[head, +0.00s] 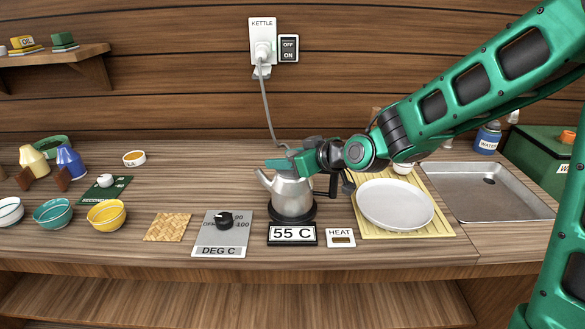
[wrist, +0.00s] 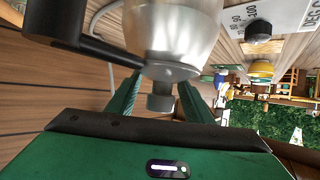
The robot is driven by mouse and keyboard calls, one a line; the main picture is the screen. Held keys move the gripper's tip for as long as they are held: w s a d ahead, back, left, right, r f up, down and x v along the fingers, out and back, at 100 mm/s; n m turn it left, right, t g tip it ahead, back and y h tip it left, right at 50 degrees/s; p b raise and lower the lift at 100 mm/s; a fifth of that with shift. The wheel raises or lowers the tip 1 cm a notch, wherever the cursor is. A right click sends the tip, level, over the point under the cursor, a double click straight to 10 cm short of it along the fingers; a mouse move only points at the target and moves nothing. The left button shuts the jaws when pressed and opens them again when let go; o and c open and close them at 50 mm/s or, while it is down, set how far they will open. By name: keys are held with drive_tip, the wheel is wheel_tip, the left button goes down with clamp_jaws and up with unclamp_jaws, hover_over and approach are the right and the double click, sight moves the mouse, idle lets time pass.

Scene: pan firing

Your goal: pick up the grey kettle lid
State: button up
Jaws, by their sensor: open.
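The grey kettle (head: 291,197) stands upright on its black base (head: 292,214), spout to the left and dark handle (head: 333,184) to the right. My gripper (head: 287,164) is over the kettle's top, level, and hides most of the lid in the head view. In the wrist view the kettle (wrist: 172,25) appears upside down, with the grey lid (wrist: 170,72) and its knob (wrist: 160,103) towards me. My green fingers are apart, one on each side of the knob, so my gripper (wrist: 158,92) is open. Whether either finger touches the knob I cannot tell.
A "55 C" display (head: 292,235), a dial panel (head: 222,236) and a HEAT switch (head: 341,238) lie in front. A cord (head: 268,110) runs from the wall socket behind the kettle.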

drive_tip(key=shift+w+a+f, duration=0.2)
drive_tip(key=shift+w+a, duration=0.05)
drive_tip(key=c, duration=1.1)
